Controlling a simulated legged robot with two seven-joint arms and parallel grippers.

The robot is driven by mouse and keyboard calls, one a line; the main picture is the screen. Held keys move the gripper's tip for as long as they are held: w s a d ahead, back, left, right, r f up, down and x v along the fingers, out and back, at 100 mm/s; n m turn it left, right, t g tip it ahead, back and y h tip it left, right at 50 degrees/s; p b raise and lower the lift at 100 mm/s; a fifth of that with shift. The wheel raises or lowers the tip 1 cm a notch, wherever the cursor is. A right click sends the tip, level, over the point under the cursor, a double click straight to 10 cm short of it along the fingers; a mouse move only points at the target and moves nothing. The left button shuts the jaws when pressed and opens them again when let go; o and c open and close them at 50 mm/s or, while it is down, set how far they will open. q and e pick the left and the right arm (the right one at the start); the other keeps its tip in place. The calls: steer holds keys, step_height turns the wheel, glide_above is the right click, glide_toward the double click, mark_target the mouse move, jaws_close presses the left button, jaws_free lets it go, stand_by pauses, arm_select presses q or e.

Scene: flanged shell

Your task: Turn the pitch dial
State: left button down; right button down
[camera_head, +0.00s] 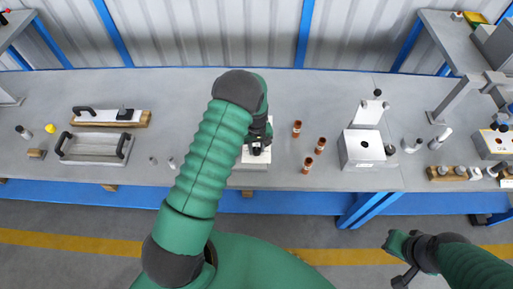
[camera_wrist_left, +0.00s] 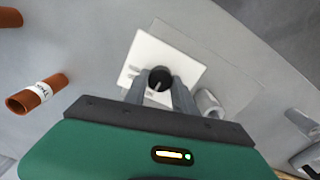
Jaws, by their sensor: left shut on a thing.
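The pitch dial (camera_wrist_left: 160,79) is a round black knob with a light pointer line, on a white plate (camera_wrist_left: 186,54) in the left wrist view. My left gripper (camera_wrist_left: 162,88) has its two grey fingers shut on the dial, one on each side. In the head view my left gripper (camera_head: 258,146) is over the white plate (camera_head: 249,158) near the table's middle, and the arm partly hides it. My right gripper (camera_head: 405,262) is in front of the table at the lower right, away from the dial; its finger gap is not clear.
A metal tray (camera_head: 94,149) lies at left. The table (camera_head: 225,82) is bare along the back.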

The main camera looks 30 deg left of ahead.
mark_target(257, 150)
arm_select(q)
steer(key=shift+s+d+f, duration=0.2)
steer(key=shift+s, duration=0.05)
steer(key=c, duration=1.2)
jaws_free()
steer(key=shift+o, duration=0.8)
steer(key=shift+r, duration=0.1)
steer(key=shift+w, duration=0.15)
step_height(257, 150, up, 17)
steer(key=b, duration=0.1)
